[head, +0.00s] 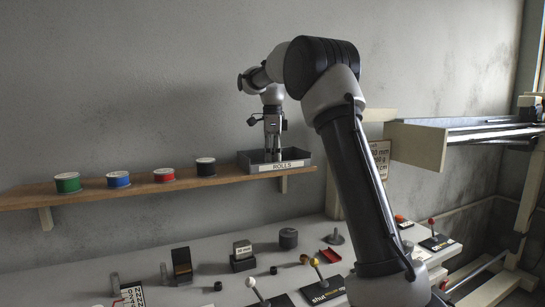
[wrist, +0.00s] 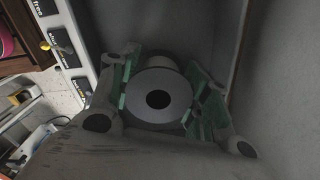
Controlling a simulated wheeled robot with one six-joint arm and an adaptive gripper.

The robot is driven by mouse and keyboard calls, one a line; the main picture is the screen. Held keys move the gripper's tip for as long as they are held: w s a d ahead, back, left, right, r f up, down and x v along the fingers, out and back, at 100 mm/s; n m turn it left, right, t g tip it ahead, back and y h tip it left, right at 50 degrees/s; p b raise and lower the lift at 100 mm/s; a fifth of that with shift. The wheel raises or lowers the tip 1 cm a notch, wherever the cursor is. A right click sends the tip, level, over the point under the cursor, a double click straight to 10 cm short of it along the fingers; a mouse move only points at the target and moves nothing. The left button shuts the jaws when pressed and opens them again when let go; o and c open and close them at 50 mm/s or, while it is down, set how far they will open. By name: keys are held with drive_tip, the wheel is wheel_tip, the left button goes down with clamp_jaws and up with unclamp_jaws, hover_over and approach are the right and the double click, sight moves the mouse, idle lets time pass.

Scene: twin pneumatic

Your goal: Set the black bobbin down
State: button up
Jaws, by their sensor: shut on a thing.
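My gripper (head: 272,155) points down at the grey tray labelled ROLLS (head: 246,160), at the right end of the wall shelf. In the wrist view its green-padded fingers (wrist: 160,100) are shut on a bobbin (wrist: 180,92), seen end-on with a pale grey flange and a dark centre hole. Its winding colour cannot be made out. In the head view the tray's front wall hides what is low between the fingers, so I cannot tell whether the bobbin touches the tray floor. A black bobbin (head: 205,167) stands upright on the shelf, just left of the tray.
Red (head: 164,175), blue (head: 118,179) and green (head: 67,183) bobbins stand along the wooden shelf (head: 140,190). Below is a bench (head: 130,265) with blocks, a dark cylinder (head: 288,238), a red tray (head: 329,256) and levers. A rail frame (head: 440,145) stands at right.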

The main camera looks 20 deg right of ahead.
drive_tip(key=o, duration=0.8)
drive_tip(key=shift+f, duration=0.1)
drive_tip(key=shift+o, duration=0.2)
wheel_tip(320, 180, up, 12)
drive_tip(key=s+r+n+t, duration=0.1)
drive_tip(key=s+r+n, duration=0.1)
drive_tip(key=s+n, duration=0.6)
drive_tip(key=s+f+n+t, duration=0.1)
drive_tip(key=s+f+n, duration=0.4)
drive_tip(key=s, duration=0.5)
drive_tip(key=s+a+f+n+t, duration=0.1)
drive_tip(key=s+f+n, duration=0.3)
drive_tip(key=s+f, duration=0.4)
drive_tip(key=s+f+n+t, duration=0.1)
drive_tip(key=s+f+n, duration=0.4)
drive_tip(key=s, duration=0.8)
drive_tip(key=shift+s+a+f+n, duration=0.3)
drive_tip(key=shift+a+f, duration=0.1)
drive_tip(key=shift+f, duration=0.35)
